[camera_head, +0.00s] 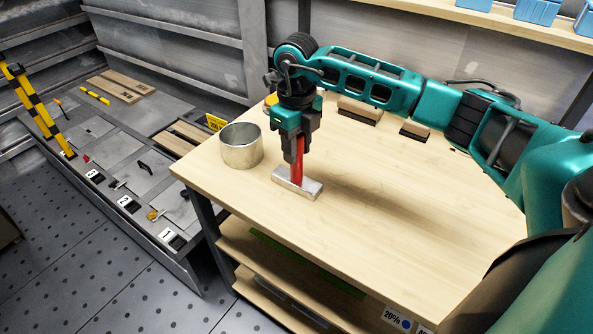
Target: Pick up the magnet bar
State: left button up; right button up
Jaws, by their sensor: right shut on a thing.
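The magnet bar (308,190) is a silver block with an upright red handle (298,163). It is on or just above the wooden table (400,220), towards its left side; I cannot tell whether it touches the top. My right gripper (294,150) points down from above and is shut on the red handle. The fingers hide the upper part of the handle. My left gripper is not in view.
An open metal cup (241,147) stands on the table just left of the bar. Wooden blocks (360,111) lie behind my right arm. A grey bench (110,150) with numbered plates is at the left. The table's front and middle are clear.

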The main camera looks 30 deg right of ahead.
grip_shut()
jog(key=shift+r, duration=0.1)
dwell(0.3)
notch_tip(320, 180, up, 20)
jog(key=p, duration=0.2)
dwell(0.4)
